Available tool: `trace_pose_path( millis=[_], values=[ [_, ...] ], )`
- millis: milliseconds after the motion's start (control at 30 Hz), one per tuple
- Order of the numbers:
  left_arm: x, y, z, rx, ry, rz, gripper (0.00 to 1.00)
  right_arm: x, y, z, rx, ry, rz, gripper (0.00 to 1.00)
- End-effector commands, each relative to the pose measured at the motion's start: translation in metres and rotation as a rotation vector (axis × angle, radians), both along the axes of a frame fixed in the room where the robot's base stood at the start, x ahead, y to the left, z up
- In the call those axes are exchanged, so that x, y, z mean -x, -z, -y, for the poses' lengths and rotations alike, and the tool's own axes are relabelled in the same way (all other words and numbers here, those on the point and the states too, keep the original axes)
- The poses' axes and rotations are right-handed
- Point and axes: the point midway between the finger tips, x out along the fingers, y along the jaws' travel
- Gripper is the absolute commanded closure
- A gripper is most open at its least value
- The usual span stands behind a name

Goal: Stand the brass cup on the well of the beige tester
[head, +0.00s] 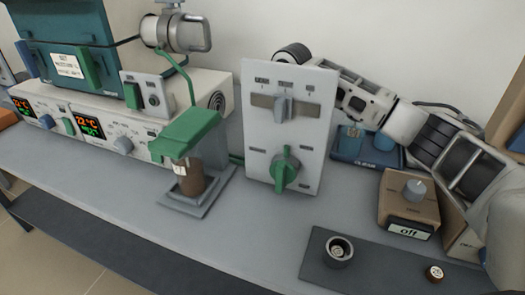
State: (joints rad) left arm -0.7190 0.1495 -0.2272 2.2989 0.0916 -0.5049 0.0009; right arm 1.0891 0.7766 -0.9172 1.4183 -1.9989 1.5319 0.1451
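A small brass-brown round piece (434,273) with a pale marked top stands near the right end of a dark mat; it looks like the brass cup, though it is small. A tan-beige box (394,212) with a grey round part on top and a display reading "off" stands behind the mat; it looks like the beige tester. I cannot make out whether the grey part is a knob or the well. Neither gripper's fingers show. My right arm comes in from the right, over the bench, and its far end is hidden behind the upright grey panel.
A grey cup (338,252) stands on the dark mat (375,268). An upright grey panel (262,136) carries a green knob. A green-topped stand (190,137) holds a brown cylinder. Furnace units (137,136) line the back left. A blue tray (350,157) is behind the tester. The front-middle bench is clear.

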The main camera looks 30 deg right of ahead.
Motion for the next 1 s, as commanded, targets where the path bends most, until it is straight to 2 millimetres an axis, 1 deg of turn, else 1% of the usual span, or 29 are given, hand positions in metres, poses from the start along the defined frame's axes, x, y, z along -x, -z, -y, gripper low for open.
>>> trace_pose_path(
  millis=[33, 100, 367, 467, 500, 833, 933, 1000],
  values=[
    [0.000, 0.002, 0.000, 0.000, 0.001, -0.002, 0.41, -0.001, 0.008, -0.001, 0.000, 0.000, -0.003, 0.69],
    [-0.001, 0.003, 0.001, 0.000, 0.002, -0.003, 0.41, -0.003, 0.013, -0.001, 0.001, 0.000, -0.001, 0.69],
    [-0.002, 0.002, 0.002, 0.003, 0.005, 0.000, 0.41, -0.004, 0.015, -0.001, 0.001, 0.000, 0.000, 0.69],
    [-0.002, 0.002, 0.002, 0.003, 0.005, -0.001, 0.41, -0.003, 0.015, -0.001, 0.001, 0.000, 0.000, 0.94],
    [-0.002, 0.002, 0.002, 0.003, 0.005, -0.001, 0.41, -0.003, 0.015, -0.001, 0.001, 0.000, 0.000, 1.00],
    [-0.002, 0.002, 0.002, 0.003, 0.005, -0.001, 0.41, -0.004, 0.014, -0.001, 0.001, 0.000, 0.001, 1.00],
    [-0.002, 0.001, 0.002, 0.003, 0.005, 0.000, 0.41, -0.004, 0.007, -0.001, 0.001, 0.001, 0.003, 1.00],
    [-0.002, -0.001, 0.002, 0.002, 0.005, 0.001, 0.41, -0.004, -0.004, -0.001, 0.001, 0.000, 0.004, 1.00]
  ],
)
